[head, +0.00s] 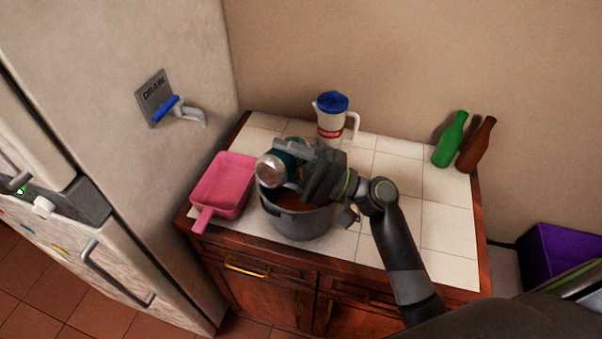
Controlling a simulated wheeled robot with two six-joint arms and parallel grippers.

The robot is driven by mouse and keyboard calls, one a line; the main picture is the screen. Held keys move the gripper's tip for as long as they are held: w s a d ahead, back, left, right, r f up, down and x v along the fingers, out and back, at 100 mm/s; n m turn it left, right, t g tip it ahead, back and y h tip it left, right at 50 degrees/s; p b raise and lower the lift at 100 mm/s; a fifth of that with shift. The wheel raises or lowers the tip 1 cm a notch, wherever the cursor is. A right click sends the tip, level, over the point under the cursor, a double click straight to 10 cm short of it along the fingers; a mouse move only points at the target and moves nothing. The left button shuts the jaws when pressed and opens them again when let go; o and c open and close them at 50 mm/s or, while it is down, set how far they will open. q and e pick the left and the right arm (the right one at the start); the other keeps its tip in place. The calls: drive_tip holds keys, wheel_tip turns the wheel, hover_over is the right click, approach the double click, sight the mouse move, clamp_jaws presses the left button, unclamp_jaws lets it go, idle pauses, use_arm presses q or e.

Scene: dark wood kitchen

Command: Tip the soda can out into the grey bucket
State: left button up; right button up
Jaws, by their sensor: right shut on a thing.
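The soda can (271,170), with a silver end and a teal side, is in my right gripper (293,158). The gripper is shut on it. The can is tilted well over, its silver end facing left and toward me, above the grey bucket (300,225). The bucket is round and pot-like and stands near the counter's front edge. Something orange-brown shows inside it. The gripper and can hide the bucket's back part. I cannot tell whether liquid is flowing from the can. My left gripper is not in view.
A pink pan (225,184) stands close left of the bucket. A white jug with a blue lid (331,120) stands behind. Green (450,142) and brown (475,147) bottles stand at the back right. The counter's right part (447,225) is clear. A fridge (90,160) borders the left.

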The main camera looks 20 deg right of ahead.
drive_tip(key=shift+w+d+r+m+t+p, duration=0.15)
drive_tip(key=shift+r+m+t+p, duration=0.2)
drive_tip(key=shift+m+t, duration=0.55)
drive_tip(key=shift+w+d+r+m, duration=0.1)
drive_tip(key=shift+r+m, duration=0.05)
drive_tip(key=shift+m, duration=0.55)
drive_tip(key=shift+w+d+r+m+t, duration=0.1)
drive_tip(key=shift+r+m+t, duration=0.25)
drive_tip(key=shift+m, duration=0.35)
drive_tip(key=shift+w+d+r+m+t+h+p, duration=0.15)
drive_tip(key=shift+m+t+h+p, duration=0.3)
drive_tip(key=shift+m, duration=0.35)
drive_tip(key=shift+w+d+r+m+t+h+p, duration=0.15)
drive_tip(key=shift+m+t+p, duration=0.1)
drive_tip(key=shift+m+t, duration=0.4)
drive_tip(key=shift+w+d+f+m, duration=0.1)
drive_tip(key=shift+f+m, duration=0.3)
drive_tip(key=shift+m, duration=0.15)
drive_tip(key=shift+f+m+b, duration=0.2)
drive_tip(key=shift+m+b, duration=0.1)
drive_tip(key=shift+m, duration=0.1)
